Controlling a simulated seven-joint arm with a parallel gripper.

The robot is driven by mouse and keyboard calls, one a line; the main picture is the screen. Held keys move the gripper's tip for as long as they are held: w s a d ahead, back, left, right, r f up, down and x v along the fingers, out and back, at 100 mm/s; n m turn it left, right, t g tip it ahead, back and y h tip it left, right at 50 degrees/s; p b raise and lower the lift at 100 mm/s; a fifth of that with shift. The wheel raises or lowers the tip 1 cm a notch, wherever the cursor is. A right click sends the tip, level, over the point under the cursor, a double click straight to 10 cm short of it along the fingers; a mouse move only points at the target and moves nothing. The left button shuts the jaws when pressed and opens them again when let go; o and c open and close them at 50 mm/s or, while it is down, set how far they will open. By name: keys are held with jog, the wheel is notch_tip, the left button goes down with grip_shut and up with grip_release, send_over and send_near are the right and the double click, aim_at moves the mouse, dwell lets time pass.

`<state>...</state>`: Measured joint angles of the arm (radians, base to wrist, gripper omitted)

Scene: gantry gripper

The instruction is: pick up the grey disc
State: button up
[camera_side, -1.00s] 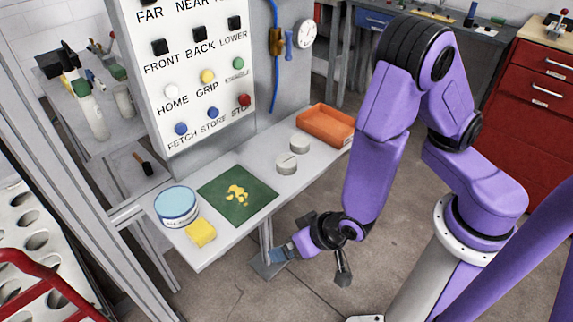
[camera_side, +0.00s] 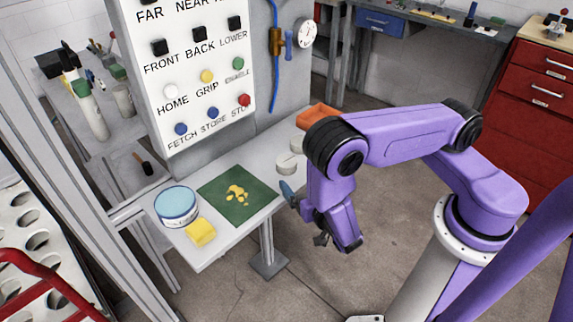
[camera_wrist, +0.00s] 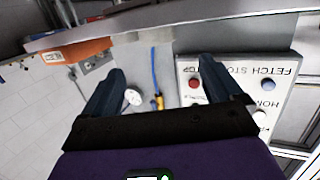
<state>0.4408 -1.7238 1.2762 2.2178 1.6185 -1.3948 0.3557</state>
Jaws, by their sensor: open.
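Two pale grey discs stand on the shelf in the side view: a nearer one (camera_side: 286,163) and a farther one (camera_side: 297,146). I cannot tell which of them the task means. My gripper (camera_side: 288,192) is at the shelf's front edge, a little in front of the nearer disc in the picture, with a blue-grey finger showing. In the wrist view my gripper (camera_wrist: 162,66) is open, its two fingers wide apart with nothing held between them. I cannot make out a disc clearly in the wrist view.
The shelf (camera_side: 222,246) also holds a green mat (camera_side: 214,203) with yellow pieces, a blue-lidded tin (camera_side: 177,203), a yellow block (camera_side: 201,232) and an orange tray (camera_side: 313,115). A button panel (camera_side: 185,75) stands behind. The wrist view shows the panel upside down.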

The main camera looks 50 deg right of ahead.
aim_at(289, 165)
jog(key=x, duration=0.6)
jog(key=shift+w, duration=0.15)
jog(key=shift+f+x, duration=0.15)
jog(key=shift+x, duration=1.15)
jog(key=shift+f+x, duration=0.15)
jog(key=shift+x, duration=1.15)
jog(key=shift+d, duration=0.1)
jog(key=c, duration=1.2)
